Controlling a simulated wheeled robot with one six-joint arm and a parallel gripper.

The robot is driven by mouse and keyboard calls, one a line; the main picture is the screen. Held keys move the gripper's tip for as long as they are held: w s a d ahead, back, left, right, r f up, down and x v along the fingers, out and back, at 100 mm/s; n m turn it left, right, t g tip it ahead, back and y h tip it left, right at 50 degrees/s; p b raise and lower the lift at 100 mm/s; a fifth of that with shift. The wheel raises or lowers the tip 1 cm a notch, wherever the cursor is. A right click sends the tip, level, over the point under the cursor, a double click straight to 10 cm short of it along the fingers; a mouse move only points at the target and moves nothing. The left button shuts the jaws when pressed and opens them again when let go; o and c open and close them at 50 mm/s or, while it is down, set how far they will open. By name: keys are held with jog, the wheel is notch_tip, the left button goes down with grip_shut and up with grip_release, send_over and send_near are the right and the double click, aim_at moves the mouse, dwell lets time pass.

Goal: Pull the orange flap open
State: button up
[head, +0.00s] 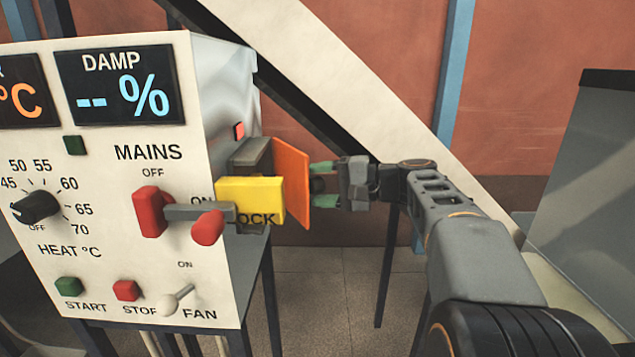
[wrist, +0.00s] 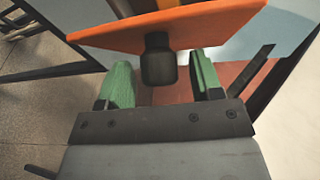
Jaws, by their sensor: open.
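The orange flap (head: 292,185) stands at the right side of the control box, seen at an angle behind a yellow lock tag. In the wrist view the orange flap (wrist: 165,28) spans the top, with a dark knob (wrist: 158,60) sticking out of it towards me. My gripper (head: 322,184) is open at the flap's right face. In the wrist view its green fingers (wrist: 160,84) stand on both sides of the knob, with gaps, and hold nothing. The flap hides part of the fingertips in the head view.
The control box (head: 120,240) carries a red mains switch (head: 150,211), a yellow lock tag (head: 250,198) close beside the flap, a heat dial (head: 35,207) and a fan toggle (head: 172,301). A pale slanted beam (head: 345,70) runs behind my arm. A grey panel (head: 590,180) stands at the right.

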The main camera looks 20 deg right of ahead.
jog(key=shift+w+a, duration=0.2)
jog(key=shift+a, duration=0.2)
jog(key=shift+c, duration=0.4)
jog(key=shift+f, duration=0.1)
grip_shut()
